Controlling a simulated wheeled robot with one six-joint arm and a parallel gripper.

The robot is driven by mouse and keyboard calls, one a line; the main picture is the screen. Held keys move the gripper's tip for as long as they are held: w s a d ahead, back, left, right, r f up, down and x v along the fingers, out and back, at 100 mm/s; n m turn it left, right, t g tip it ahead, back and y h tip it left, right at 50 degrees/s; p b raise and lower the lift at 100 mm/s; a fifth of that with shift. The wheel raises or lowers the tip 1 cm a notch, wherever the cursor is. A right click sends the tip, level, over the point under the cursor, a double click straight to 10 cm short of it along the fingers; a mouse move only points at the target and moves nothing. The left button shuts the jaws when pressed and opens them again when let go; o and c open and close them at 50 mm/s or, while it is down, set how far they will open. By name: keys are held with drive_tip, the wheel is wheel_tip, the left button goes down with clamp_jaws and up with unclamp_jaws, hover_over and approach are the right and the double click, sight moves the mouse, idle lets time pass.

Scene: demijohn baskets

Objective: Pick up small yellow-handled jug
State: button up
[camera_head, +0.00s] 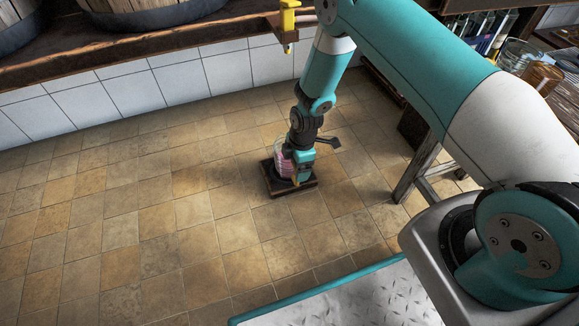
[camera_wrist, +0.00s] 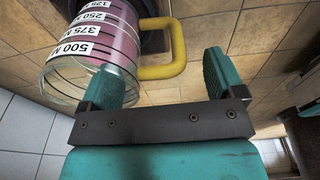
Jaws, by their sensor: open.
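The small jug (camera_wrist: 92,48) is clear, with white volume labels, a pink content and a yellow handle (camera_wrist: 176,50). It lies across the upper left of the wrist view. In the head view the jug (camera_head: 281,160) stands on a small dark square stand (camera_head: 306,190) on the floor, partly hidden by my gripper (camera_head: 299,168). My gripper (camera_wrist: 168,68) is open in the wrist view. The handle's loop shows between its two fingers, and the left finger overlaps the jug's side. I cannot tell whether either finger touches it.
The tiled floor (camera_head: 130,230) is clear to the left. A white-tiled ledge (camera_head: 130,90) with large wooden tubs (camera_head: 150,12) runs along the back. A yellow-topped tap (camera_head: 289,18) is above the ledge. A table leg (camera_head: 415,170) stands right of the stand, with glassware (camera_head: 515,55) above.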

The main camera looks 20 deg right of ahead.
wheel_tip(320, 180, down, 3)
drive_tip(key=shift+a+b, duration=0.15)
drive_tip(key=shift+b, duration=0.45)
drive_tip(key=shift+r, duration=0.15)
drive_tip(key=shift+c, duration=0.5)
drive_tip(key=c, duration=1.3)
drive_tip(key=shift+r, duration=0.15)
drive_tip(key=shift+r+p, duration=3.15)
drive_tip(key=shift+r, duration=1.7)
